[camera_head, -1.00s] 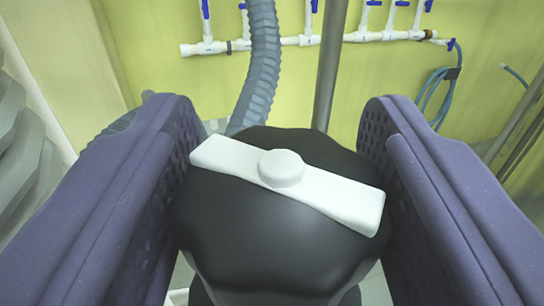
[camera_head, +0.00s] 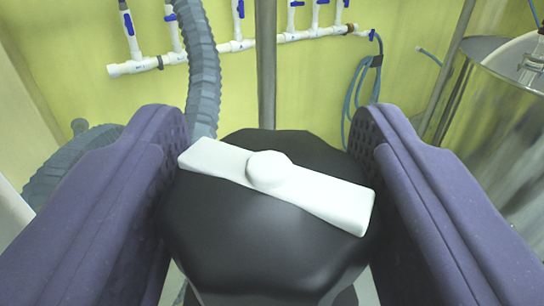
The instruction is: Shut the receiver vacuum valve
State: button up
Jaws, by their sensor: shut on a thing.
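A black, rounded valve knob (camera_head: 255,240) with a white bar-shaped pointer (camera_head: 320,196) across its top fills the lower middle. The bar slants from upper left to lower right, with a round white boss at its centre. My gripper (camera_head: 268,150) has one purple finger on each side of the knob and is shut on it. The valve body below and the finger contact faces are mostly hidden. I cannot tell from the picture whether the valve is open or shut.
A grey corrugated hose (camera_head: 196,70) and a metal pole (camera_head: 266,70) rise behind the knob. A white pipe manifold (camera_head: 215,51) with blue valves runs along the yellow-green wall. A blue hose (camera_head: 357,90) hangs there. A shiny metal vessel (camera_head: 500,130) stands at right.

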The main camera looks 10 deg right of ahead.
jog(key=shift+f, duration=0.2)
jog(key=o, duration=0.7)
jog(key=shift+o, duration=1.3)
jog(key=shift+r, duration=0.1)
jog(key=shift+s, duration=0.1)
jog(key=shift+r, duration=0.1)
jog(key=shift+r+p, duration=0.1)
jog(key=shift+p, duration=0.3)
